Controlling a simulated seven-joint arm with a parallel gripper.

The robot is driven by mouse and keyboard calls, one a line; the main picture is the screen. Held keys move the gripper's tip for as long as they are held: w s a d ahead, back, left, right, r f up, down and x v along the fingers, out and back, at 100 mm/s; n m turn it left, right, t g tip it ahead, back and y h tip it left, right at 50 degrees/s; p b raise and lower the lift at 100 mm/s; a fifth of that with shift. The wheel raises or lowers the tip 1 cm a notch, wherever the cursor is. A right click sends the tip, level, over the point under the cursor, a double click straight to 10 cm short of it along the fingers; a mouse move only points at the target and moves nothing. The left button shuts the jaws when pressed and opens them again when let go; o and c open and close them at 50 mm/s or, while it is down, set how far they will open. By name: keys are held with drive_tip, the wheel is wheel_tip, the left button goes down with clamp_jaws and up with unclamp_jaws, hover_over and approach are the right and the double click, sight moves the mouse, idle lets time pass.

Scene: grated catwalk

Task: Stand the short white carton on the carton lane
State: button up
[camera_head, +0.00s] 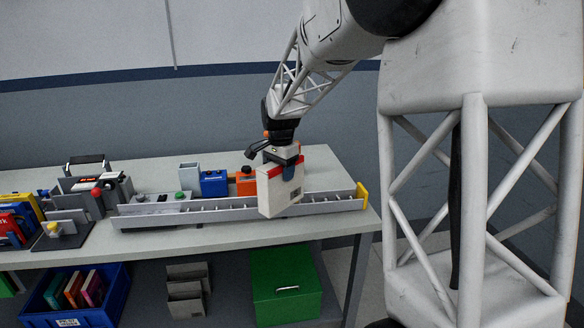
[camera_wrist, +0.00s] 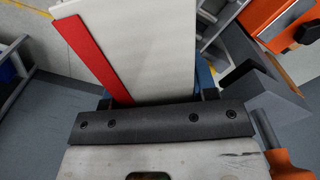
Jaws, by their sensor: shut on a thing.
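The short white carton (camera_head: 279,195), with a red band along its top edge, is held in my gripper (camera_head: 287,168), which is shut on its upper part. The carton hangs roughly upright, slightly turned. In the wrist view the white carton (camera_wrist: 150,45) shows its red band along the left side, beyond the dark gripper bar. The carton lane (camera_head: 335,206) is a long grey channel along the table front. The carton overlaps its right half in the picture and hides part of it. I cannot tell whether the carton's bottom touches the lane.
A yellow end piece (camera_head: 361,195) closes the lane's right end. Behind the lane stand a blue box (camera_head: 213,183) and an orange box (camera_head: 245,182), close left of my gripper. A grey rack (camera_head: 92,192) and coloured boxes fill the table's left. The back right tabletop is clear.

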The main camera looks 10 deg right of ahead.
drive_tip(key=s+a+m, duration=0.2)
drive_tip(key=a+m, duration=0.3)
drive_tip(key=a, duration=0.3)
drive_tip(key=w+a+r+m, duration=0.1)
drive_tip(key=w+a+m, duration=0.1)
drive_tip(key=w+a, duration=1)
drive_tip(key=shift+a+r, duration=0.15)
drive_tip(key=shift+a, duration=0.45)
